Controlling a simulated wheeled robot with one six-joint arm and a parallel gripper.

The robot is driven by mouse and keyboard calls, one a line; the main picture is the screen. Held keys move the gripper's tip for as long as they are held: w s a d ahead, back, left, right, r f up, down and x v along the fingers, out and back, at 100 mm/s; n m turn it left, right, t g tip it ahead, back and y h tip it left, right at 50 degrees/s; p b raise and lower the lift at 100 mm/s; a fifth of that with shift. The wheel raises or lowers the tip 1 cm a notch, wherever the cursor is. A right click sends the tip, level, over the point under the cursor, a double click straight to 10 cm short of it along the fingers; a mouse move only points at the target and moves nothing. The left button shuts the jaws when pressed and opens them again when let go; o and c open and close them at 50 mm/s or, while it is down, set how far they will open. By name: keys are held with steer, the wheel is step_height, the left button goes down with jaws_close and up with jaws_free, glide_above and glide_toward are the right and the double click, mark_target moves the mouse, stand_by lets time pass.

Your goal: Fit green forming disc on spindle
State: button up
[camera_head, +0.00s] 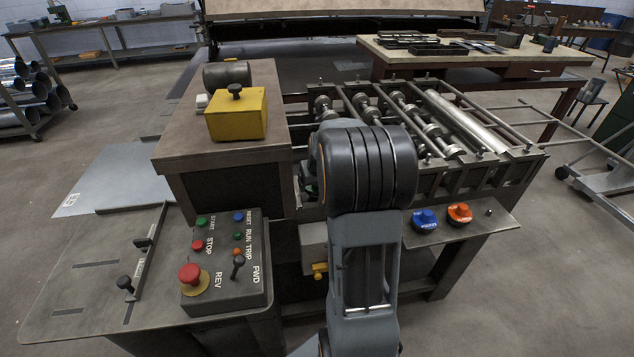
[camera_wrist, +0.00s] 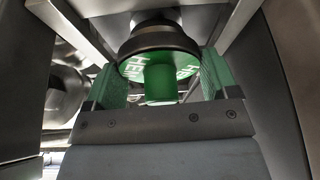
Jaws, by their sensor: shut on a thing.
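The green forming disc (camera_wrist: 185,66) shows in the wrist view, with pale lettering on its face and a green knob (camera_wrist: 159,84) at its middle. My gripper (camera_wrist: 160,88) is shut on the knob, with one green-padded finger on each side. A dark round flange (camera_wrist: 155,38) sits directly against or just behind the disc. I cannot tell whether this is the spindle's end or whether the disc is seated on it. In the head view my own arm hides the gripper, the disc and the spindle.
A blue disc (camera_head: 425,219) and an orange disc (camera_head: 459,213) sit on the shelf (camera_head: 487,222) right of my arm. The roll machine frame (camera_head: 492,166) stands behind. A control box (camera_head: 226,262) and yellow block (camera_head: 236,115) are at left. Metal bars flank the flange closely.

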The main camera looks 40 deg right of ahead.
steer(key=shift+f+b, duration=0.3)
steer(key=shift+b, duration=0.05)
steer(key=shift+f, duration=0.25)
stand_by(0.3)
steer(key=o, duration=0.9)
steer(key=shift+o, duration=0.2)
steer(key=shift+w+d+r+p, duration=0.15)
steer(key=shift+r+p, duration=0.1)
steer(key=shift+r, duration=0.2)
steer(key=shift+w+a+r+p, duration=0.1)
steer(key=shift+r+p, duration=0.1)
steer(key=shift+r, duration=0.25)
steer(key=shift+o, duration=0.8)
steer(key=shift+p+v, duration=0.55)
steer(key=shift+v, duration=0.4)
steer(key=shift+w+d+r+p, duration=0.1)
steer(key=shift+r+p, duration=0.8)
steer(key=shift+r, duration=0.45)
steer(key=shift+w+r+p, duration=0.1)
steer(key=shift+r+p, duration=0.8)
steer(key=shift+r, duration=0.5)
